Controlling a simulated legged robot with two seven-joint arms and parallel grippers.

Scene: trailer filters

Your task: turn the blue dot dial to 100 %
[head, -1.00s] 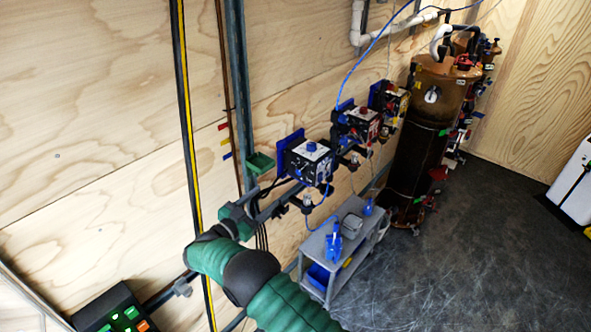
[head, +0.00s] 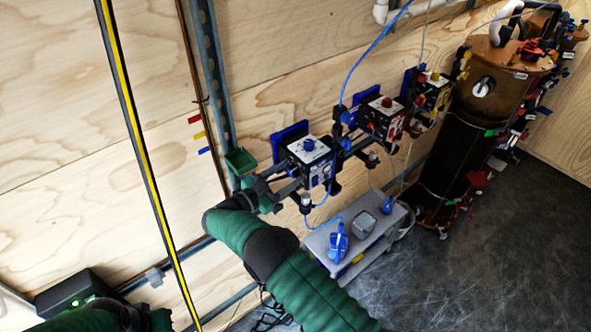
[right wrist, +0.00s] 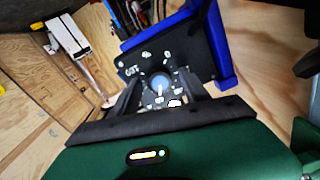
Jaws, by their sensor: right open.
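The blue dot dial (right wrist: 160,84) is a round knob with a blue face on a dark panel with white markings, seen in the right wrist view. The panel belongs to the pump box with a blue top knob (head: 309,144), nearest of the row on the wall in the head view. My right gripper (head: 290,186) is open in front of this box. In the right wrist view its two dark fingers (right wrist: 160,95) stand on either side of the dial; I cannot tell whether they touch it. The dial's exact setting is too small to read. My left gripper is out of view.
Similar boxes with a red knob (head: 386,103) and a yellow knob (head: 434,78) stand farther right. A grey cart (head: 322,243) with blue bottles stands below. Brown tanks (head: 485,125) stand at right, beside open floor.

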